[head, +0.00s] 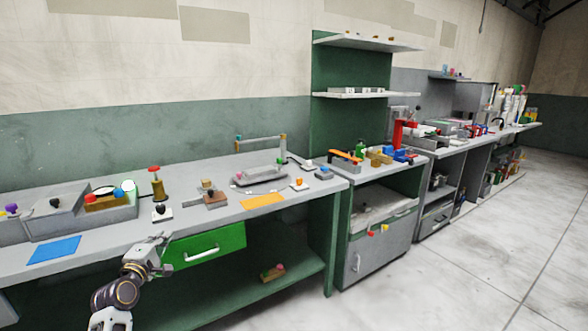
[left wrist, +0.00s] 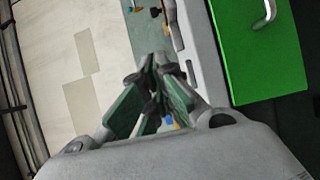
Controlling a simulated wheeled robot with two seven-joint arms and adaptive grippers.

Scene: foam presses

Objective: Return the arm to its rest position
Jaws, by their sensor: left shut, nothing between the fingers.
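My left gripper (head: 158,243) is in front of the workbench (head: 180,213), near its front edge and just left of the green drawer (head: 205,247). In the left wrist view its fingers (left wrist: 158,65) are together and hold nothing. The green drawer with its pale handle also shows at the right of that view (left wrist: 262,45). My left arm comes up from the lower left of the head view. My right gripper is not in either view.
A blue mat (head: 54,249) and an orange mat (head: 262,201) lie on the bench. A red-topped brass press (head: 156,184) stands between them at the back. A grey cabinet (head: 375,250) stands to the right. The floor (head: 470,260) at the right is clear.

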